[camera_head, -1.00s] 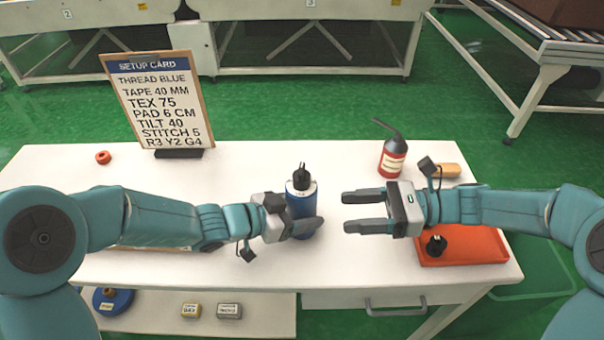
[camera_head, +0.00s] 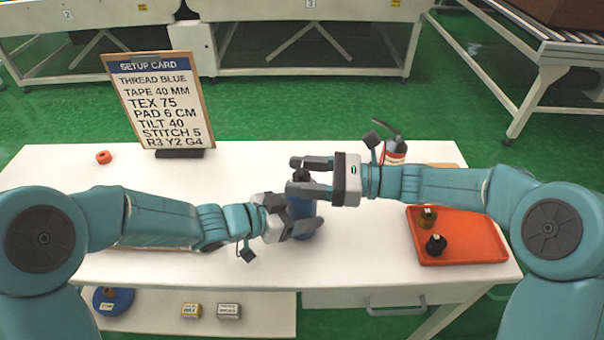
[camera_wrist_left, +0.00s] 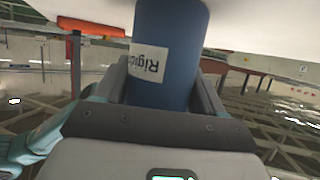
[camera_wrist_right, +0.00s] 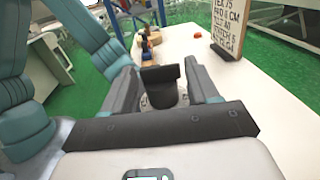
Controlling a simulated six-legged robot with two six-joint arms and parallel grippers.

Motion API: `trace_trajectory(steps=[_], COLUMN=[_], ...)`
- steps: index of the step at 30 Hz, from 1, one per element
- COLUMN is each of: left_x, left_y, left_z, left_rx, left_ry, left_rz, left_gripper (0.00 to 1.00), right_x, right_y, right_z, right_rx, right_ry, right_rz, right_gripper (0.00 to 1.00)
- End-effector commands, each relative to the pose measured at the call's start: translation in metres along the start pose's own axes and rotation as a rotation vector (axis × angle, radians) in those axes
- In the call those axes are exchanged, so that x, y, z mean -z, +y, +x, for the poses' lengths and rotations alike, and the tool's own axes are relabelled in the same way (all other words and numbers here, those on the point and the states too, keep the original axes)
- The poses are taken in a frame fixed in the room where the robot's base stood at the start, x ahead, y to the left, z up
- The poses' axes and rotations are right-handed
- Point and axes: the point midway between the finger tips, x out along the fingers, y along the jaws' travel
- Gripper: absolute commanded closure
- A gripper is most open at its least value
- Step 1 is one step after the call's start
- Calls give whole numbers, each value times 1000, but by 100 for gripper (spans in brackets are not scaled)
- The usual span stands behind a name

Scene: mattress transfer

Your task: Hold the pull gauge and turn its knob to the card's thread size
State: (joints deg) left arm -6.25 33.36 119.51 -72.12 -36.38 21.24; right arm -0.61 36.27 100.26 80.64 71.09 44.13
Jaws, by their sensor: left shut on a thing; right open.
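The blue cylindrical pull gauge (camera_head: 301,214) stands upright above or on the white table; whether its base touches is unclear. My left gripper (camera_head: 302,228) is shut around its body. In the right wrist view the black knob (camera_wrist_right: 163,84) lies between the spread fingers, with gaps visible. The setup card (camera_head: 158,105) reads TEX 75. The knob's scale is not readable.
An orange tray (camera_head: 485,242) at right holds two small dark-knobbed pieces. A red ring (camera_head: 103,157) lies at left. A shelf below holds a blue spool (camera_head: 125,300) and small boxes.

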Motion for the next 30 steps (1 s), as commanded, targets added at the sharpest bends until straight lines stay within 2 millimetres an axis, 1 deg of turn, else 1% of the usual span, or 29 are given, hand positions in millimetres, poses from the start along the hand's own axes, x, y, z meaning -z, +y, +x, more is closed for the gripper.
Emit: trace_trajectory(steps=[8, 9, 11, 12, 13, 23, 30], left_x=[2, 2, 2, 2, 2, 2, 1], left_y=[0, 0, 0, 0, 0, -1, -1], left_z=[0, 0, 0, 0, 0, 0, 0], left_rx=[1, 1, 1, 1, 1, 3, 4], left_ry=[3, 3, 3, 3, 3, 3, 3], left_rz=[1, 1, 1, 1, 1, -2, -4], left_gripper=[88, 88, 88, 88, 88, 88, 88], right_x=[0, 0, 0, 0, 0, -1, -2], right_y=[0, 0, 0, 0, 0, 1, 2], right_z=[3, 2, 2, 2, 2, 3, 4], right_rx=[1, 1, 0, 0, 0, 30, 164], right_ry=[0, 0, 0, 0, 0, -3, -6], right_rz=[0, 0, 0, 0, 0, -1, 0], right_gripper=[41, 47, 67, 80, 86, 86, 86])
